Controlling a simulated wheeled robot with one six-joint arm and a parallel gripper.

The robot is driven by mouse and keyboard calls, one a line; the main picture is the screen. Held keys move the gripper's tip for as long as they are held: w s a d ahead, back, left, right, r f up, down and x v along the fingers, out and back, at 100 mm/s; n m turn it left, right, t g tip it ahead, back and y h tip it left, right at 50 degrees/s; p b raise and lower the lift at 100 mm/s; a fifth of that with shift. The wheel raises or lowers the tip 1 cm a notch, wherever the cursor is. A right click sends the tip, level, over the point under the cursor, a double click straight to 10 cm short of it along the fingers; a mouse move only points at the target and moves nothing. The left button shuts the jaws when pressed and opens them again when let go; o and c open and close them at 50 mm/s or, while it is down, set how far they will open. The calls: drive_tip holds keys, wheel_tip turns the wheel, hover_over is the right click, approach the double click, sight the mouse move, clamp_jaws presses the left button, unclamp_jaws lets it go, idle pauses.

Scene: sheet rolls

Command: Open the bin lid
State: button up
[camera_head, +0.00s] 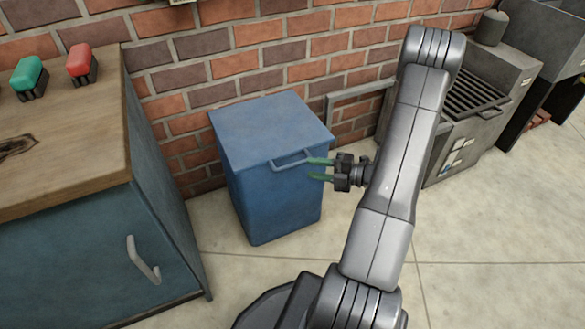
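The blue bin (270,205) stands on the floor against the brick wall. Its flat blue lid (265,128) lies closed on top. A blue bar handle (291,161) sticks out from the lid's front edge. My gripper (318,169) is at the right end of the handle, with its green fingers pointing left. The two fingers are apart, one above the other, with a gap between them. The upper fingertip overlaps the handle's right end in the picture; I cannot tell whether it touches.
A blue cabinet (90,258) with a wooden top (75,150) stands to the left, with red (80,62) and green (28,75) objects on it. A grey grill-like unit (465,125) stands at the right behind my arm. The floor in front of the bin is clear.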

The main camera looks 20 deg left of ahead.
sight(293, 165)
drive_tip(key=a, duration=0.2)
drive_tip(key=a+b, duration=0.1)
drive_tip(key=a, duration=0.2)
drive_tip(key=a+f, duration=0.1)
drive_tip(key=a, duration=0.1)
drive_tip(key=shift+s+a+b, duration=0.15)
drive_tip(key=shift+s+b, duration=0.2)
drive_tip(key=shift+b, duration=0.05)
clamp_jaws()
